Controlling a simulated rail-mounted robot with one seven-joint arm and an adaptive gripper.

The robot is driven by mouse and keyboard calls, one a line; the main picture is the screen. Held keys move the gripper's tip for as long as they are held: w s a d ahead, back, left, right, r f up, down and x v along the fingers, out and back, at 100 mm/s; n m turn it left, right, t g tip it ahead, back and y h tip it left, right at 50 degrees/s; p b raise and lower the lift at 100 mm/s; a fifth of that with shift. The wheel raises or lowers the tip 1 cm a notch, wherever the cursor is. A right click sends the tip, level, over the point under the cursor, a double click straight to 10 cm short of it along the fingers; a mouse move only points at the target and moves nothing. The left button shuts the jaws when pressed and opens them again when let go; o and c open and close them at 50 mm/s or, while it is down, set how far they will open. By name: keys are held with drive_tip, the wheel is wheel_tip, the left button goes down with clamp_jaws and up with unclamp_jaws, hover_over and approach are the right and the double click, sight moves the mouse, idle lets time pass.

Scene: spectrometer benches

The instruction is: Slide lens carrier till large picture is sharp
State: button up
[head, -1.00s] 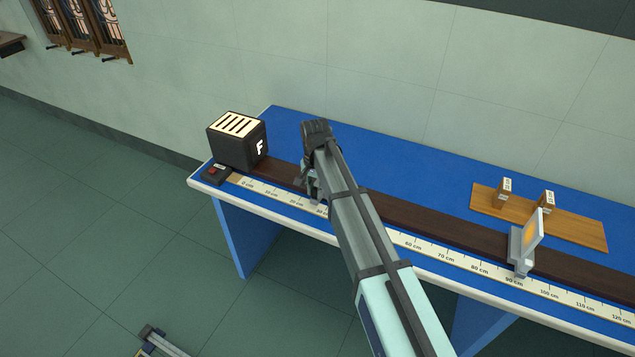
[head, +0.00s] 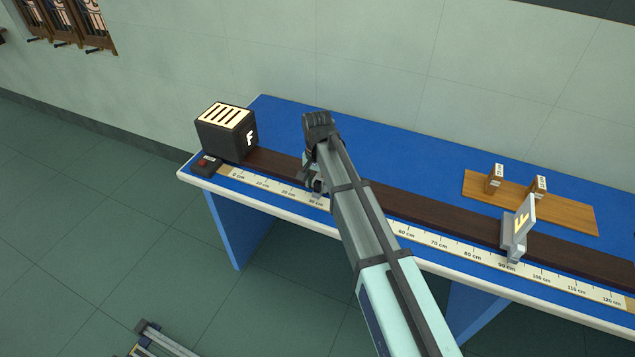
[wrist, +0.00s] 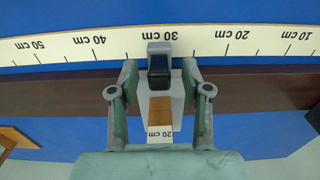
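The lens carrier has a dark upright grip (wrist: 159,65) and a brown lens block labelled "20 cm" (wrist: 159,110); it sits on the dark rail near the 30 cm mark in the wrist view. My gripper (wrist: 159,75) has one finger on either side of the grip, with visible gaps. In the head view my gripper (head: 314,182) and arm hide most of the carrier. The lamp box (head: 227,132) with a white F stands at the rail's left end. The screen (head: 518,222), near 90 cm, shows a yellow F with fairly clear edges; it is too small to judge fine sharpness.
The dark rail (head: 430,212) and white scale (head: 450,247) run along the front of the blue bench (head: 280,120). A wooden board (head: 560,212) with two labelled blocks lies behind the rail. A small box with a red button (head: 205,165) is by the lamp.

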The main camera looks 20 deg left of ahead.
drive_tip(key=shift+r, duration=0.1)
wheel_tip(320, 180, up, 12)
idle(0.7)
